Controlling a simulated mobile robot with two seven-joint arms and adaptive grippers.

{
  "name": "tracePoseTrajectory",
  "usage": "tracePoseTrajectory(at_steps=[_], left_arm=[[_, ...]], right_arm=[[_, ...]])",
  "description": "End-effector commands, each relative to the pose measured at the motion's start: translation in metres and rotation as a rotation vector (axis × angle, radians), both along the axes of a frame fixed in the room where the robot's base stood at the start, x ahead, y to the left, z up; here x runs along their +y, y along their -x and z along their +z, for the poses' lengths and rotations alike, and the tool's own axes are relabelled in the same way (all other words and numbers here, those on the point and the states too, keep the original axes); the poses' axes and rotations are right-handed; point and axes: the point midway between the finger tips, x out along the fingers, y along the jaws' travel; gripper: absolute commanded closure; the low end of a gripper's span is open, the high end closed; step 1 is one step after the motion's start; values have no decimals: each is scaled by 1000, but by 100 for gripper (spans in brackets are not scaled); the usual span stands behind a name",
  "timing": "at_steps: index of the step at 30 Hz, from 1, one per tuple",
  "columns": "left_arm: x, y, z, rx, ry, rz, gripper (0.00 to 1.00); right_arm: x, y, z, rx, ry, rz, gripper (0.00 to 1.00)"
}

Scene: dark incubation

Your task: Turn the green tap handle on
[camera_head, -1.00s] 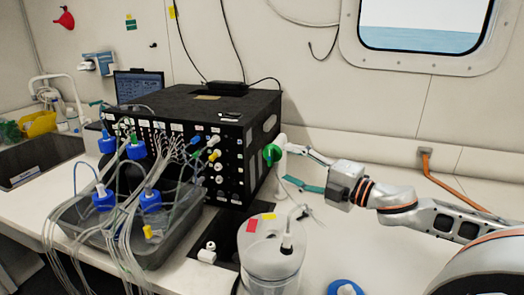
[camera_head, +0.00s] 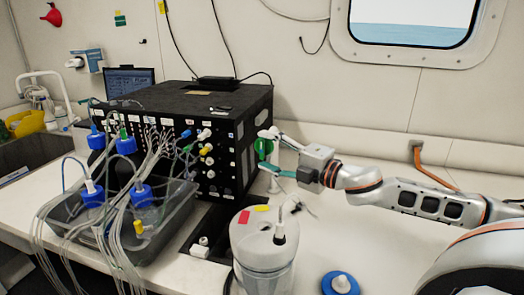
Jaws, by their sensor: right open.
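The green tap handle (camera_head: 263,148) is on the right side of the black box (camera_head: 236,108), near its front corner. My right gripper (camera_head: 269,152) comes in from the right and is open. One fingertip is above the handle and the other below it, with the handle between them in the picture. I cannot tell whether either finger touches it. My left gripper is not in view.
A clear lidded container (camera_head: 262,262) with a tube stands below the gripper. A grey tray (camera_head: 165,243) with blue-capped bottles and many tubes stands left. A blue disc (camera_head: 341,284) lies at front right. The white counter (camera_head: 350,225) is mostly clear on the right.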

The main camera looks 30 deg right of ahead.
Motion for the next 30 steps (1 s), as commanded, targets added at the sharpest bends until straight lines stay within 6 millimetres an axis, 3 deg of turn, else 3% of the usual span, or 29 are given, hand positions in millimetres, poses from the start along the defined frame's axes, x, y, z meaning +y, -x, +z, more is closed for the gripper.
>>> tracePoseTrajectory(at_steps=[12, 24, 25, 29, 30], left_arm=[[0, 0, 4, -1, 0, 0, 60], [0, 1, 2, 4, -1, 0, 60], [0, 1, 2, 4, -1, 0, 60], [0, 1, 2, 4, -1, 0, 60], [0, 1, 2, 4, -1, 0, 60]], right_arm=[[6, -17, 2, -2, -1, 2, 44], [8, -20, 1, 0, 1, 2, 44], [8, -20, 1, 0, 1, 2, 47], [8, -19, 1, -1, 1, 2, 81], [8, -19, 1, -1, 1, 2, 84]])
